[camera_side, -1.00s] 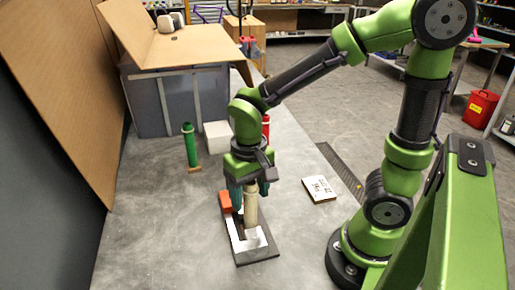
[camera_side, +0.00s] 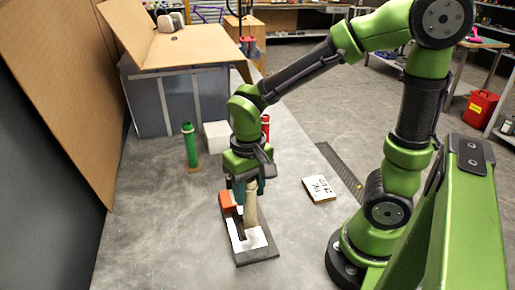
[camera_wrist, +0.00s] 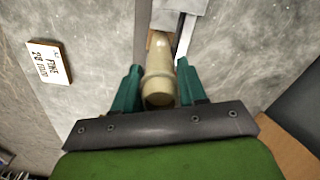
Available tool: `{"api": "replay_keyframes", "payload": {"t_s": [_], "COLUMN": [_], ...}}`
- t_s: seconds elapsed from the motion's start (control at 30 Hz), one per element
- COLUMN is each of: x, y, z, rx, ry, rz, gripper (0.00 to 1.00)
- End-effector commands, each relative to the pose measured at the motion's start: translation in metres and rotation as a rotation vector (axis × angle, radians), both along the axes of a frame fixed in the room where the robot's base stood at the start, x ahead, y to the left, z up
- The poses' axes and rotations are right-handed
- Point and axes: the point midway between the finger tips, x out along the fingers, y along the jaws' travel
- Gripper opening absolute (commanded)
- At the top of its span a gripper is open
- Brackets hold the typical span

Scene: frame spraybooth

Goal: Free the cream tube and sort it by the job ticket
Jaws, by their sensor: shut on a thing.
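The cream tube (camera_side: 250,212) stands nearly upright in a fixture with a dark base (camera_side: 262,256) and a white block (camera_side: 252,241). An orange block (camera_side: 226,199) sits at the fixture's far left end. My gripper (camera_side: 249,188) comes from above with its teal fingers shut on the tube's upper part. In the wrist view the cream tube (camera_wrist: 158,75) lies between the two fingers of my gripper (camera_wrist: 160,78). The tube's lower end is hidden in the fixture.
A green tube (camera_side: 190,148) stands on a small base at the back left. A red tube (camera_side: 265,126) stands behind my gripper, partly hidden. A white box (camera_side: 216,136) stands between them. Cardboard panels (camera_side: 60,110) line the left. The front left table is clear.

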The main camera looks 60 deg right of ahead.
Motion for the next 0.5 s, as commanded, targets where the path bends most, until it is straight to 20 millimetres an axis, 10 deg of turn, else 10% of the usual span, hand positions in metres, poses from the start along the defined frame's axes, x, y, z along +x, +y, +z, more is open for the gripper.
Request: {"api": "replay_keyframes", "payload": {"t_s": [0.5], "x": [-0.0025], "y": [-0.0055], "z": [0.0009], "rx": [0.0], "ry": [-0.001], "rz": [-0.001], "gripper": [0.13]}}
